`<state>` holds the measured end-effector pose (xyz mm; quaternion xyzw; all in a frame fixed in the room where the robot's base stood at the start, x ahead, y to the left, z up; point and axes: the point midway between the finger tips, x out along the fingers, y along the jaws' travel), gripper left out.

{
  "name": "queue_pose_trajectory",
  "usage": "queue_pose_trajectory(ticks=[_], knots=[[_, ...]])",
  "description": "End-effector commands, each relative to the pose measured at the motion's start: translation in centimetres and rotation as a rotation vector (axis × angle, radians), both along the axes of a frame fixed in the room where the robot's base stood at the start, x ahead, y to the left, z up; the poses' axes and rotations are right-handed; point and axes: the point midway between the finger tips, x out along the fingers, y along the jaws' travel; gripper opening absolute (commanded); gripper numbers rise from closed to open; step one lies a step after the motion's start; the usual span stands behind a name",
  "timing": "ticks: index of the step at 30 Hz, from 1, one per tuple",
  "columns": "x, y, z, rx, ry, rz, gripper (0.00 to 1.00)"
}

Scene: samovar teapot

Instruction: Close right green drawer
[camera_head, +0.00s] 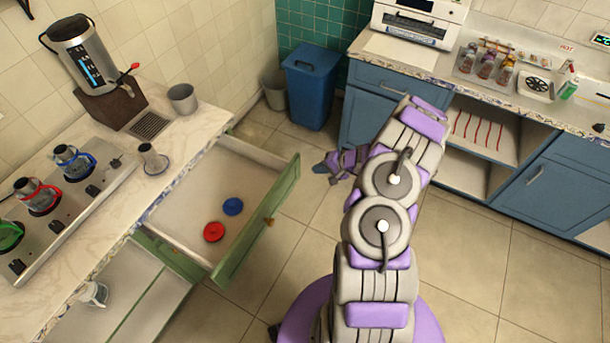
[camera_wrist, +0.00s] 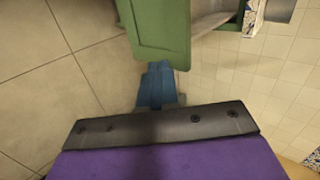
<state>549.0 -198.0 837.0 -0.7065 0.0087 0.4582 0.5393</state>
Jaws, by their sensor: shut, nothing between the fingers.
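The right green drawer (camera_head: 262,229) is pulled open from under the left counter, its front panel facing the floor space. A red disc (camera_head: 214,232) and a blue disc (camera_head: 233,206) lie inside it. My gripper (camera_head: 318,169) is just right of the far end of the drawer front, apart from it in the head view.
A second green-edged compartment (camera_head: 140,295) is open at lower left, with a glass vessel. The left counter (camera_head: 105,205) holds a samovar (camera_head: 82,55), stove and teapots. A blue bin (camera_head: 312,88) stands behind. Blue cabinets (camera_head: 550,180) line the back right. Tiled floor is clear around the drawer.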

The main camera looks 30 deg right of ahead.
Motion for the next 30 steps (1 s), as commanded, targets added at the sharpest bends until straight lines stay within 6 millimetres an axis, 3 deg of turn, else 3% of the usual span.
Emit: queue_pose_trajectory(ticks=[1, 5, 10, 25, 30], knots=[[-0.6, -1.0, -1.3, -0.005, 0.013, -0.025, 0.0], [-1.3, -2.2, -2.9, -0.021, 0.024, -0.059, 0.0], [-0.9, -1.6, -3.8, -0.03, 0.027, -0.063, 0.0], [4.6, 1.8, -10.2, -0.024, 0.023, -0.06, 0.0], [6.5, 3.2, -10.0, -0.026, 0.022, -0.061, 0.0]])
